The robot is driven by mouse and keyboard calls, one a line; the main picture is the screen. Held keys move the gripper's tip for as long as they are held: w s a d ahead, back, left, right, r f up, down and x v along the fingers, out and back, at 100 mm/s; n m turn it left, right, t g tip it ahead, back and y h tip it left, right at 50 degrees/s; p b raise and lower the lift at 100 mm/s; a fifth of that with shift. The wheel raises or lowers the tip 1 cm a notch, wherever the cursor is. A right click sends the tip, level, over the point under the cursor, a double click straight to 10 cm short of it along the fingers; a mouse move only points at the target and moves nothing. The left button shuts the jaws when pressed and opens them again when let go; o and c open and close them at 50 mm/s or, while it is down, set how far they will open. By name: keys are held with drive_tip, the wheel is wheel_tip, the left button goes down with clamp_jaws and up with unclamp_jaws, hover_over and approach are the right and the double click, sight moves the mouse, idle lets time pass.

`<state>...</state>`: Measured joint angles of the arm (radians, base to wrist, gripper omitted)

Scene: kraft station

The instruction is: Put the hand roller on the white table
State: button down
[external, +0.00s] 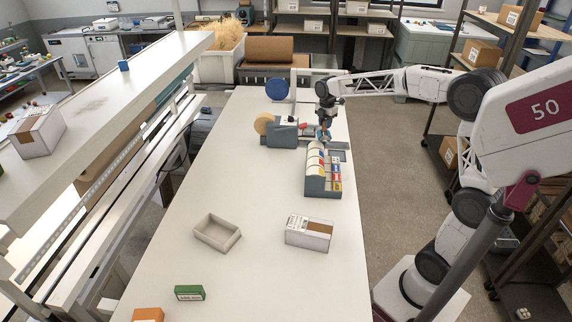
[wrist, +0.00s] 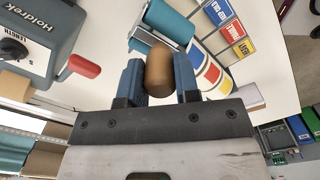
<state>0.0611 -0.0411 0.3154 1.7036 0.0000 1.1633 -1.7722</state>
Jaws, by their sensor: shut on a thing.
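The hand roller has a brown wooden handle (wrist: 159,72) and a teal roller head (wrist: 170,20) in a metal frame. My gripper (external: 324,128) is shut on the handle, which sits between its blue fingers (wrist: 159,80) in the wrist view. In the external view the hand roller is small and partly hidden at the gripper, near the far right side of the white table (external: 200,180). I cannot tell whether the roller head touches anything below.
A grey dispenser (external: 284,135) with a red lever (wrist: 84,66) stands just left of my gripper. A grey rack of coloured label rolls (external: 322,187) stands just in front of it. A beige tray (external: 217,243) and a white box (external: 309,231) sit nearer. The table's left middle is clear.

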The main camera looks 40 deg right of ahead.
drive_tip(key=s+a+n, duration=0.2)
drive_tip(key=s+a, duration=0.2)
drive_tip(key=a, duration=1.1)
drive_tip(key=s+a+n, duration=0.3)
drive_tip(key=s+a, duration=0.2)
drive_tip(key=a, duration=1.1)
drive_tip(key=s+a+n, duration=0.2)
drive_tip(key=s+a, duration=0.2)
drive_tip(key=a, duration=1.1)
drive_tip(key=f, duration=0.5)
drive_tip(key=shift+s, duration=0.25)
wheel_tip(320, 180, down, 6)
drive_tip(key=shift+f, duration=0.15)
drive_tip(key=shift+f, duration=0.1)
drive_tip(key=shift+f, duration=1.75)
